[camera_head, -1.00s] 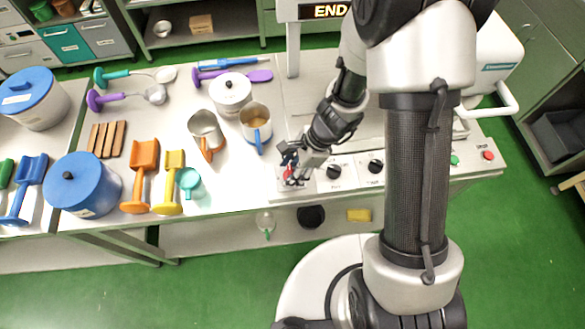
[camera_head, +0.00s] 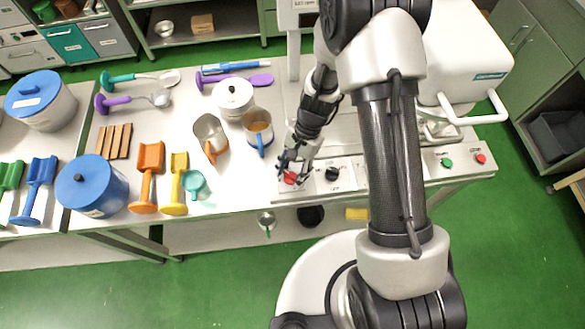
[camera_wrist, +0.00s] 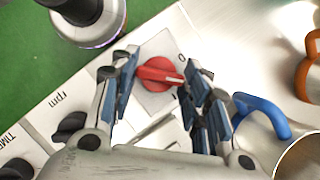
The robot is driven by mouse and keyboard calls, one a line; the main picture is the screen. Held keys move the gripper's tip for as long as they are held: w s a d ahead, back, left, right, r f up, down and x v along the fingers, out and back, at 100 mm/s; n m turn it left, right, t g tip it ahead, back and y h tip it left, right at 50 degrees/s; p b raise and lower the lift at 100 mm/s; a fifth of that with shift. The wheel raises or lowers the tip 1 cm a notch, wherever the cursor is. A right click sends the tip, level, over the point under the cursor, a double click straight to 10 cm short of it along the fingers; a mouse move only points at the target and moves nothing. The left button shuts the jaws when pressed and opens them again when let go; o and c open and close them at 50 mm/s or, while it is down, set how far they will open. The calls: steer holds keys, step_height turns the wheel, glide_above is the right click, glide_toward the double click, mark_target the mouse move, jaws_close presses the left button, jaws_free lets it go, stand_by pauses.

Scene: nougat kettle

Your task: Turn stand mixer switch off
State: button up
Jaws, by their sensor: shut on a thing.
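The stand mixer switch is a red rotary knob (camera_head: 290,178) at the left end of the mixer's control panel (camera_head: 349,184). The wrist view shows the knob (camera_wrist: 158,72) on a pale plate with "0" and "I" marks. Its white pointer line faces right, between the two marks. My gripper (camera_head: 289,168) is at the knob. The mixer's white body (camera_head: 465,60) stands at the back right.
Black dials (camera_head: 332,174) sit right of the switch, with green (camera_head: 447,162) and red (camera_head: 481,159) buttons farther right. A steel mug (camera_head: 258,130) with a blue handle and a steel jug (camera_head: 212,137) with an orange handle stand close to the left.

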steer(key=n, duration=0.2)
steer(key=n+h, duration=0.1)
steer(key=n, duration=0.1)
steer(key=shift+w+a+n+g+h, duration=0.1)
steer(key=shift+a+n+g+h, duration=0.05)
steer(key=shift+n+g+h, duration=0.2)
steer(key=n+h, duration=0.1)
steer(key=n, duration=0.3)
steer(key=shift+a+n+g+h, duration=0.1)
steer(key=shift+n+g+h, duration=0.15)
steer(key=shift+n+h, duration=0.1)
steer(key=o, duration=1.1)
steer(key=shift+c, duration=0.2)
steer(key=v, duration=1.2)
